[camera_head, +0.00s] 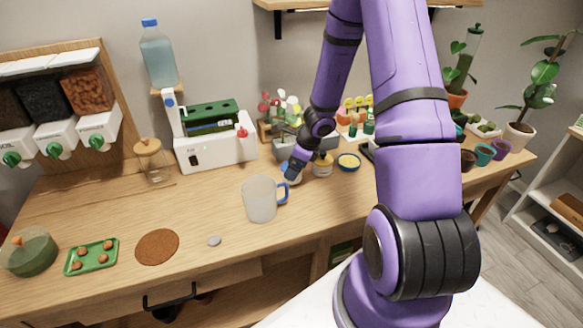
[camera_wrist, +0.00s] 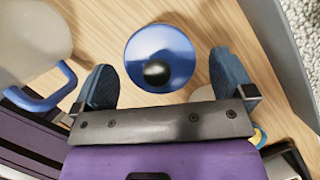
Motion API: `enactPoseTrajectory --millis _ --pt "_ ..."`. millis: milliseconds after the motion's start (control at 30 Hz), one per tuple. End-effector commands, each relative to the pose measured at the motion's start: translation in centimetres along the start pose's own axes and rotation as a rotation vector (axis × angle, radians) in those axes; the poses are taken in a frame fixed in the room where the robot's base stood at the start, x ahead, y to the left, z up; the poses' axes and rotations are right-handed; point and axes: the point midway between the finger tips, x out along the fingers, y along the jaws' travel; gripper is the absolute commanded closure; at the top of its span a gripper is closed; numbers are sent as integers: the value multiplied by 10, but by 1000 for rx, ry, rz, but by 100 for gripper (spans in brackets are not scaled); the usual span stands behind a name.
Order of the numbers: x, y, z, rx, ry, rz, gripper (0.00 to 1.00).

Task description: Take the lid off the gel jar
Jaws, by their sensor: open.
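My gripper (camera_wrist: 166,84) is open, with one blue finger on each side of the lid's near edge and visible gaps to both. Nothing is held. In the head view, my gripper (camera_head: 291,172) is low over the table, just behind the mug, and largely covers the jar.
A frosted mug with a blue handle (camera_head: 260,199) stands close by on the left. A brown round mat (camera_head: 157,247) lies at front left. The table's front middle is mostly clear.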

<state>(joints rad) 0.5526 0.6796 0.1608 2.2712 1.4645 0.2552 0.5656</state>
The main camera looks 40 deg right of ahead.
Motion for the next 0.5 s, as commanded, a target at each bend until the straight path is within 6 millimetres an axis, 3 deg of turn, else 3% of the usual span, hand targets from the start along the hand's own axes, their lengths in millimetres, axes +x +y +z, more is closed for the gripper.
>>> enactPoseTrajectory --millis 100,133,333,500 --pt "0 0 0 0 0 0 0" --pt "0 0 0 0 0 0 5" --pt "0 0 0 0 0 0 50" --pt "0 0 0 0 0 0 50"
